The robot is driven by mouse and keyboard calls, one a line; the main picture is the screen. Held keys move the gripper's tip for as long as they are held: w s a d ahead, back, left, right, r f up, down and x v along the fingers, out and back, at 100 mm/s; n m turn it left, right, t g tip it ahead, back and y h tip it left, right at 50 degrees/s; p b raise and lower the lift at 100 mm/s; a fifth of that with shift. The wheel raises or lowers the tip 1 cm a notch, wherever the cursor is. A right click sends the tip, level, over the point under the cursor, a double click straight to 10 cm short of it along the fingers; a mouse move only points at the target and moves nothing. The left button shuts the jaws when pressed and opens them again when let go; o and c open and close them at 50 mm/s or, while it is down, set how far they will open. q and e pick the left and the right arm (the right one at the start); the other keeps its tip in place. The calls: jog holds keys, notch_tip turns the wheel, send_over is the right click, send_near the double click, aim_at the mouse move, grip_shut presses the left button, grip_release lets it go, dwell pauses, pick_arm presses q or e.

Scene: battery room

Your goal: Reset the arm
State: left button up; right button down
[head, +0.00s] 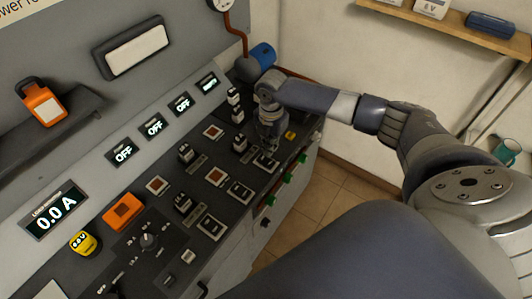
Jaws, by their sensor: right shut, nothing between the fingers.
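My right arm reaches in from the right over the far end of a dark control panel (140,200). My right gripper (268,138) points down just above the panel, near a rocker switch (265,162) and a small yellow piece (290,135). Its fingers look closed with nothing held; they are small and dark in the picture. My left gripper is not in view.
An orange lock-shaped item (40,102) sits on a ledge at left. A blue cylinder (262,55) is behind my right wrist. A wooden shelf (450,27) and teal mug (506,150) are at right.

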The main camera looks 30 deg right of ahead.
jog(key=shift+r, duration=0.55)
jog(key=shift+f, duration=0.1)
